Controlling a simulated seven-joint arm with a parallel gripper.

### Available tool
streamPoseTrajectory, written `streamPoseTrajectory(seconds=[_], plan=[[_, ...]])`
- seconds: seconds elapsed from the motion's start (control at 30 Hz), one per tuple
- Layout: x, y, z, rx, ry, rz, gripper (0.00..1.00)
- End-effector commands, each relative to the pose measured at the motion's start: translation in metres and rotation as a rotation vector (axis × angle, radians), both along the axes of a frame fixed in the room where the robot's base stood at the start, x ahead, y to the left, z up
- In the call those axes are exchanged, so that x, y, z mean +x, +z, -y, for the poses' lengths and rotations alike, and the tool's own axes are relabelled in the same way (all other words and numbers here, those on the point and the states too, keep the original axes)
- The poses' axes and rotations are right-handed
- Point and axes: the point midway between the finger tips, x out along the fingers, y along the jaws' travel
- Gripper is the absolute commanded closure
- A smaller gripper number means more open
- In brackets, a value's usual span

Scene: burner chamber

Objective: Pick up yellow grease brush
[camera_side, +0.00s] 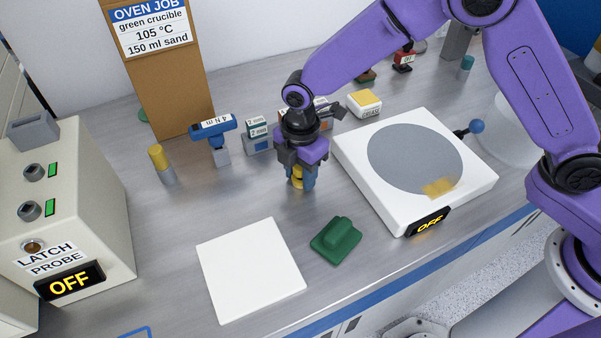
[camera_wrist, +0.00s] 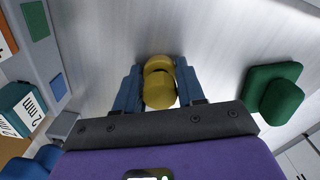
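A yellow, rounded upright piece, which I take for the grease brush (camera_side: 297,179), stands between the blue fingers of my gripper (camera_side: 300,183). In the wrist view, the yellow brush (camera_wrist: 158,90) lies between the two fingers (camera_wrist: 158,80), which press close along both its sides. My gripper points straight down and looks shut on it. The fingertips are low, near the metal bench. I cannot tell whether the brush's foot touches the bench. The fingers hide part of it.
A green block (camera_side: 336,240) and a white plate (camera_side: 250,268) lie in front. A white hotplate (camera_side: 415,160) marked OFF is on the right. A yellow-topped grey cylinder (camera_side: 161,164), a blue-handled tool (camera_side: 214,132) and small labelled blocks (camera_side: 257,136) stand to the left and behind.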

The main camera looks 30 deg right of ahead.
Motion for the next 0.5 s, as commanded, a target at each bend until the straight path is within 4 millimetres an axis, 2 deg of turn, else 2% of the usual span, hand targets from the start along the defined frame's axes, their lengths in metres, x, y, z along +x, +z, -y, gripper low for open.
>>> streamPoseTrajectory(seconds=[0.03, 0.07, 0.33, 0.5], plan=[[0.000, 0.000, 0.000, 0.000, 0.000, 0.000, 0.91], [0.000, 0.000, 0.000, 0.000, 0.000, 0.000, 0.96], [0.000, 0.003, 0.000, 0.001, 0.000, 0.001, 0.96], [0.001, 0.016, -0.001, 0.002, 0.000, 0.002, 0.96]])
